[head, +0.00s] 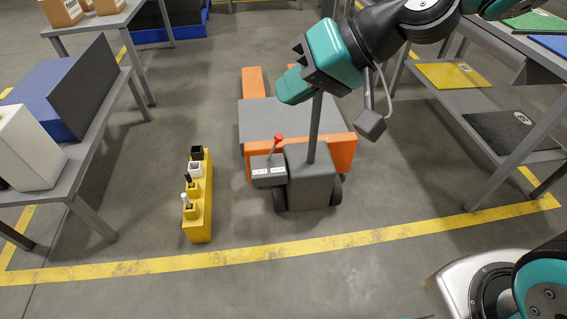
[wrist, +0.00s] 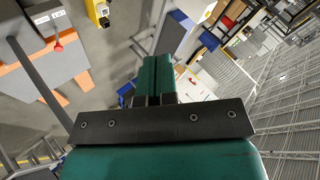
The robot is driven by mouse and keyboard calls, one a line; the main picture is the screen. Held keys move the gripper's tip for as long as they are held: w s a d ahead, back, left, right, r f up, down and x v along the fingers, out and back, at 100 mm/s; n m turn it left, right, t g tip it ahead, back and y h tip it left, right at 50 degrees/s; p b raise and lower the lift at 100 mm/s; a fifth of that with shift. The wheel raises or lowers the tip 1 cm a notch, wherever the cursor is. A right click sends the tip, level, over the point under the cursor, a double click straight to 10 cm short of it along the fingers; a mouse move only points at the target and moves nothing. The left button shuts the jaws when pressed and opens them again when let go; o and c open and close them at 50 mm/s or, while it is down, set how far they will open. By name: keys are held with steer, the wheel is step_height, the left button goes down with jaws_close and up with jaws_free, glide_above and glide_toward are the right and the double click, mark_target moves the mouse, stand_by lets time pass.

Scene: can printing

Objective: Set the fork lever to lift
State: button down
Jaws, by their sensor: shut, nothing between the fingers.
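The fork lever (head: 274,146) has a red knob and stands up from a small grey box (head: 269,173) on the pallet truck (head: 311,180). It leans slightly right in the head view. The box front carries two white labels, too small to read surely. The red knob (wrist: 58,47) also shows at the left of the wrist view. My gripper (head: 286,92) is shut and empty, above the truck and higher than the knob, apart from it. Its teal fingers (wrist: 158,80) lie together in the wrist view. The truck's grey upright post (head: 315,128) passes just below my gripper.
A yellow rack (head: 200,216) with small holders stands on the floor left of the truck. Grey tables (head: 92,160) stand at the left, and a shelf table (head: 480,110) with a yellow mat (head: 450,75) at the right. Floor in front of the truck is clear.

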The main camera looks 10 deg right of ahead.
steer(key=w+f+m+t+y+b, duration=0.1)
steer(key=w+f+m+t+b, duration=0.15)
steer(key=w+f+b, duration=0.4)
steer(key=w+f+m+t+y+b, duration=0.1)
steer(key=w+f+m+t+b, duration=0.2)
steer(key=f+b, duration=0.65)
steer(key=w+f+m+t+y+b, duration=0.25)
steer(key=w+f+b, duration=0.4)
steer(key=f, duration=0.35)
steer(key=w+d+f+m+t+h+b, duration=0.2)
steer(key=w+d+f+m+b, duration=0.1)
steer(key=f+b, duration=0.3)
steer(key=w+d+f+m+t+h+b, duration=0.2)
steer(key=w+d+f+m+h+b, duration=0.1)
steer(key=f, duration=0.8)
steer(key=w+d+f+m+t+h+b, duration=0.3)
steer(key=w+d+f+m+b, duration=0.1)
steer(key=f+m+b, duration=0.3)
steer(key=shift+d+f+m+b, duration=0.25)
steer(key=shift+f+m+b, duration=0.15)
steer(key=shift+f+b, duration=0.4)
steer(key=shift+w+r, duration=0.1)
steer(key=shift+r, duration=0.05)
steer(key=w+p, duration=0.1)
steer(key=p, duration=0.4)
steer(key=w+a+p, duration=0.1)
steer(key=p, duration=0.5)
steer(key=shift+r, duration=0.35)
